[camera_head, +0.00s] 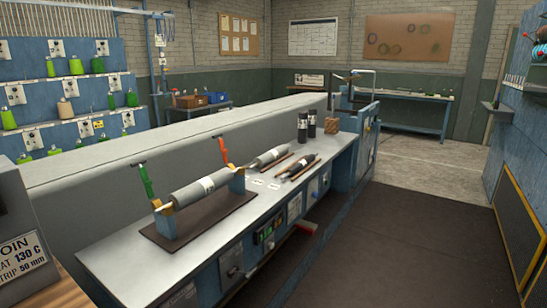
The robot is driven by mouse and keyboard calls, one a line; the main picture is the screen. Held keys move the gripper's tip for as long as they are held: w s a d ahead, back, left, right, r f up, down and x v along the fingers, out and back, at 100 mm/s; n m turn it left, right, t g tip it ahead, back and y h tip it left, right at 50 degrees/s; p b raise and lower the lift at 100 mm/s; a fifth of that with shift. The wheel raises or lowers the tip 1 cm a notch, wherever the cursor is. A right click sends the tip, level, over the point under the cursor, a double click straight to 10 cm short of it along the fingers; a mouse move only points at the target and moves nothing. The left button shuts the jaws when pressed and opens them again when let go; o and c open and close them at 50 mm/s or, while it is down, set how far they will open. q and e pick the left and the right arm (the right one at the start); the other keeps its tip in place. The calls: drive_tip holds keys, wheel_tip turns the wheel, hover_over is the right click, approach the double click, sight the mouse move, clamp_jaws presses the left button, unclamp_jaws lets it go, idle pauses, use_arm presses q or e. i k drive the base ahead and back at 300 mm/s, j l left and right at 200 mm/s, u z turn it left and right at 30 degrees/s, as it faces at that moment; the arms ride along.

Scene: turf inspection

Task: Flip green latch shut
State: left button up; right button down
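The green latch (147,183) stands raised and tilted, with a black handle at its top. It sits at the near left end of a grey roller (190,195) with a pale label band. A blue and tan support (166,222) holds that end of the roller. A red-orange latch (222,151) stands raised at the roller's other end, above a second blue support (238,180). The fixture rests on a dark brown mat (215,224) on the pale bench top. Neither of my grippers is in view.
The long bench (125,262) runs away to the right, with more rollers (268,158) and dark upright cylinders (312,123) farther along. A raised grey ledge (100,166) backs it. A dark floor mat (390,220) lies clear at right. A sign (22,258) stands at near left.

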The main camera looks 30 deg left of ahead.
sight(148, 183)
drive_tip(key=i+l+u, duration=0.15)
drive_tip(key=i, duration=1.15)
drive_tip(key=i+u, duration=0.3)
drive_tip(key=i, duration=0.2)
drive_tip(key=i+u, duration=0.35)
drive_tip(key=i, duration=0.15)
drive_tip(key=z, duration=7.25)
